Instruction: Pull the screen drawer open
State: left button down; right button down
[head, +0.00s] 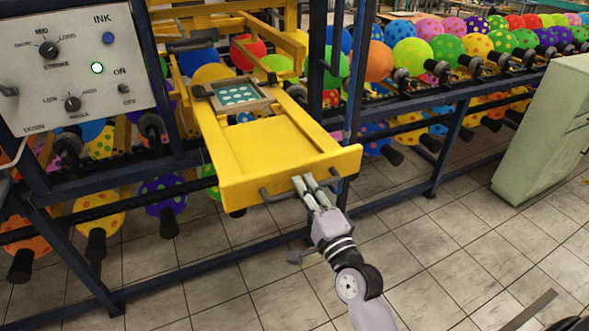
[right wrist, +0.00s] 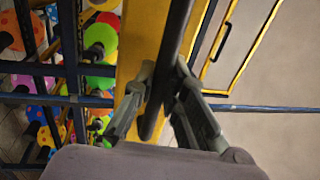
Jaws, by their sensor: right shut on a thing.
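The yellow screen drawer (head: 275,150) juts out of the blue frame toward me, well past the posts. A small framed screen (head: 238,96), teal with pale dots, sits at its rear. A dark bar handle (head: 270,197) runs along its front face. My right gripper (head: 306,184) is at the right part of this handle, shut on it. In the right wrist view the handle (right wrist: 174,50) passes between the two fingers of my right gripper (right wrist: 160,95), in front of the yellow front board (right wrist: 139,45). My left gripper is not in view.
A white ink panel (head: 75,70) with knobs and a lit button stands at the left. Blue rails (head: 440,160) with many spotted balloons run behind and to the right. A pale green cabinet (head: 545,130) stands at the right.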

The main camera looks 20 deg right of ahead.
jog(key=shift+s, duration=1.85)
jog(key=shift+f, duration=0.1)
jog(key=c, duration=1.9)
grip_release()
jog(key=s+f, duration=0.2)
jog(key=s, duration=0.9)
jog(key=shift+s+d, duration=0.25)
jog(key=shift+s, duration=0.1)
jog(key=shift+f, duration=0.2)
